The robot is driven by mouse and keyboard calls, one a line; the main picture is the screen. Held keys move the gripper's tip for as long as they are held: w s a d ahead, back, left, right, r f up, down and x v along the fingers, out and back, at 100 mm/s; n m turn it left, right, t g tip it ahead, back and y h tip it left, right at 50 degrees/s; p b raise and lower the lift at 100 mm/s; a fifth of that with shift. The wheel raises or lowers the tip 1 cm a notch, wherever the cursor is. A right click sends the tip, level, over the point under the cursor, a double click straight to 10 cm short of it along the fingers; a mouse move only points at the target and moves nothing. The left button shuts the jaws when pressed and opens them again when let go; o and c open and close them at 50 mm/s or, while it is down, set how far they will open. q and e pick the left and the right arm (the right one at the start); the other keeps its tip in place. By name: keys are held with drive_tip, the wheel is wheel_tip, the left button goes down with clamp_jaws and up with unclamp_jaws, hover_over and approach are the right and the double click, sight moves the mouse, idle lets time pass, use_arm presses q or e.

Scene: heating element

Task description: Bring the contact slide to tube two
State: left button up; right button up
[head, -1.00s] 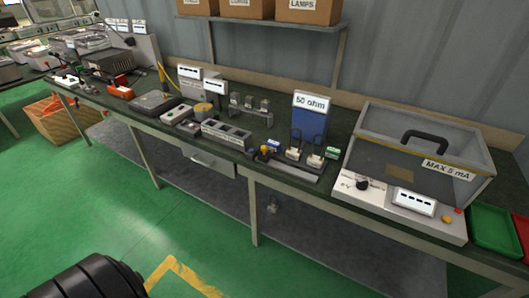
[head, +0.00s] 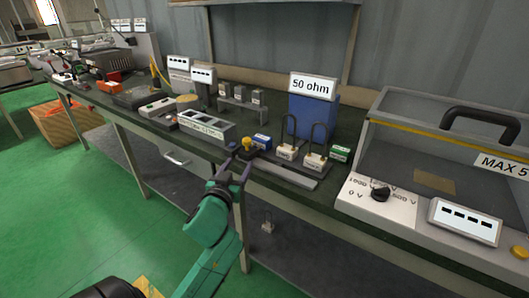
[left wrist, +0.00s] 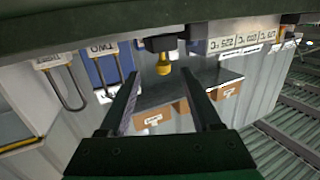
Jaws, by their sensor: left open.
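The contact slide, a dark block with a yellow knob (head: 247,144), sits at the left end of a grey rail (head: 285,173) along the bench front. The knob also shows in the left wrist view (left wrist: 163,66), which is upside down. My left gripper (head: 238,166) is open, just in front of the knob. In the wrist view the knob lines up between its fingertips (left wrist: 161,73); I cannot tell if they flank it. Two looped tubes on white labelled bases stand right of the slide. The nearer base (head: 287,153) seems to read TWO (left wrist: 103,48); the farther label (head: 315,161) is unclear.
A blue box signed 50 ohm (head: 313,113) stands behind the tubes. A grey unit with several slots (head: 207,128) is left of the slide. A large clear-lidded case with a dial (head: 380,192) fills the right. Green floor lies open in front.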

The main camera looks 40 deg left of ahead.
sight(249, 137)
use_arm(q)
drive_tip(key=shift+t+y, duration=0.3)
drive_tip(key=r+x, duration=0.1)
drive_tip(key=x, duration=0.8)
drive_tip(key=r+p+x, duration=0.1)
drive_tip(key=x, duration=0.4)
drive_tip(key=shift+r, duration=0.3)
drive_tip(key=shift+s, duration=0.1)
clamp_jaws()
use_arm(e)
drive_tip(key=shift+s, duration=0.7)
use_arm(q)
drive_tip(key=shift+d, duration=0.1)
use_arm(e)
drive_tip(key=shift+f, duration=0.1)
